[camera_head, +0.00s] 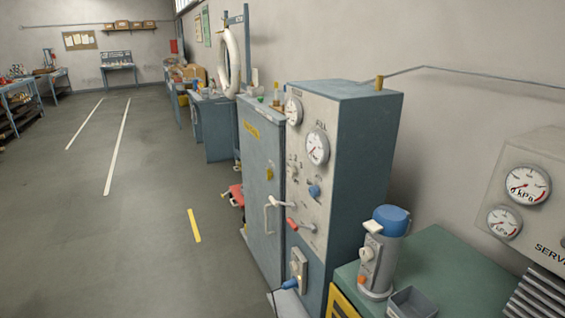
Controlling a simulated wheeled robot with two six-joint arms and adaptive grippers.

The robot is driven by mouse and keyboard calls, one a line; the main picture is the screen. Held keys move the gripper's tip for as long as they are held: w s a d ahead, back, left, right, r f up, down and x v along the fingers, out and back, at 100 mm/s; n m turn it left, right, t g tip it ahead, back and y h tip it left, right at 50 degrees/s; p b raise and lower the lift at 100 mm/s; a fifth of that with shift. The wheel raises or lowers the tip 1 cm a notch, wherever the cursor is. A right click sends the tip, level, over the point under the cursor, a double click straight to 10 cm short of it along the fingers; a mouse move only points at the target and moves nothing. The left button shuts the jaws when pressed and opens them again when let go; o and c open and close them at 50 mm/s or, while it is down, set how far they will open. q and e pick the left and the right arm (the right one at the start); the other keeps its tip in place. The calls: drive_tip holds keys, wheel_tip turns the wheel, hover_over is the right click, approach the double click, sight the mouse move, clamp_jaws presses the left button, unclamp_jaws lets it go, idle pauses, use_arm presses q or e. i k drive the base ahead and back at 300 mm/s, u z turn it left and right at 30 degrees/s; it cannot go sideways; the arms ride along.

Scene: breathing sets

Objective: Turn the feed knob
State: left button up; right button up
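A tall blue-grey cabinet (365,150) with a pale control panel (318,110) stands right of the middle. A round blue knob (314,191) sits on the panel below the larger gauge (317,147). A smaller gauge (293,111) is above it to the left. A lever with a red grip (293,224) is below the blue knob. The panel's lettering is too small to read, so I cannot tell which control is labelled feed. Neither of my grippers is in view.
A closed cabinet door (258,190) with a pale handle adjoins the panel. A blue-capped canister (383,250) and a small grey tray (411,302) stand on the green-topped bench (455,270) at right, near a gauge box (525,190). The grey floor (120,230) at left is open.

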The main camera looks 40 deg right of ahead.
sight(292, 171)
drive_tip(key=z, duration=0.55)
drive_tip(key=i, duration=1.3)
drive_tip(key=z, duration=0.85)
